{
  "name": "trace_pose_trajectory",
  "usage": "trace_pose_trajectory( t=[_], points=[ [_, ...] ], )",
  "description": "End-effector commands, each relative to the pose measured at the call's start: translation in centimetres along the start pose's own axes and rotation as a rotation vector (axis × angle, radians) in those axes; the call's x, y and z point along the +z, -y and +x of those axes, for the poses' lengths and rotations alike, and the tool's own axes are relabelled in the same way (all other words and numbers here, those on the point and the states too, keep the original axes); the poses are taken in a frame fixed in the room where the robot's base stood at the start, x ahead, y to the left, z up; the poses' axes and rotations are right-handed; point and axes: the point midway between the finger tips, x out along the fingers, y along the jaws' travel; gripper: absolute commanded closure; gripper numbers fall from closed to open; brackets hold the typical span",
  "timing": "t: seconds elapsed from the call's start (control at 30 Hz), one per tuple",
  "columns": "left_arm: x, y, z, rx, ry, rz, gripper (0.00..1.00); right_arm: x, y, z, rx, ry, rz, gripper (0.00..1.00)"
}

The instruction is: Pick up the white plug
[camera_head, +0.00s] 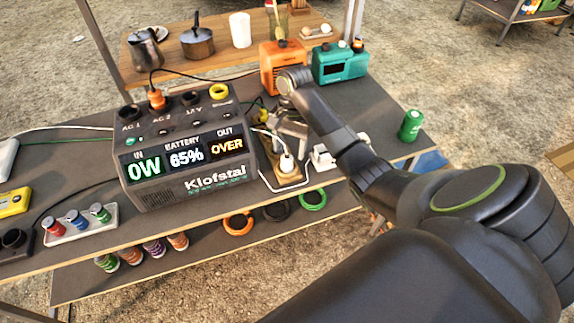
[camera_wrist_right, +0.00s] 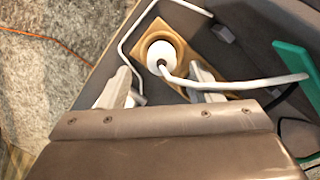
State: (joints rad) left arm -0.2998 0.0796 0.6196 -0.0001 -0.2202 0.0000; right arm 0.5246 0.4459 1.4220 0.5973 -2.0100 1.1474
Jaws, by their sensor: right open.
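The white plug (camera_head: 286,163) sits upright in a tan wooden holder (camera_head: 267,168), to the right of the power station. In the right wrist view the plug (camera_wrist_right: 157,50) sits in the round recess of the holder (camera_wrist_right: 192,24), with its white cable running off to the right. My right gripper (camera_head: 290,130) is open. In the right wrist view its two fingers (camera_wrist_right: 160,84) are apart, left and right below the plug, and hold nothing. The cable crosses the right finger. My left gripper is not in view.
The dark power station (camera_head: 185,150) stands close to the left of the plug. A white block (camera_head: 325,156) lies to the right. An orange box (camera_head: 283,60) and a teal box (camera_head: 340,62) stand behind. A green can (camera_head: 411,125) is near the right table edge.

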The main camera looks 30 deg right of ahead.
Motion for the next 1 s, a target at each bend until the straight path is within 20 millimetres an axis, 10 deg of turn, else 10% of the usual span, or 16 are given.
trace_pose_trajectory(
  t=[0.53,1.0],
  points=[
    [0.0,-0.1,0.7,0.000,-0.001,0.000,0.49,0.1,0.2,4.4,0.000,0.000,0.000,0.43],
    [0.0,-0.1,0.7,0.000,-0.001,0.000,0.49,0.1,0.2,4.4,0.000,0.000,0.000,0.89]
  ],
)
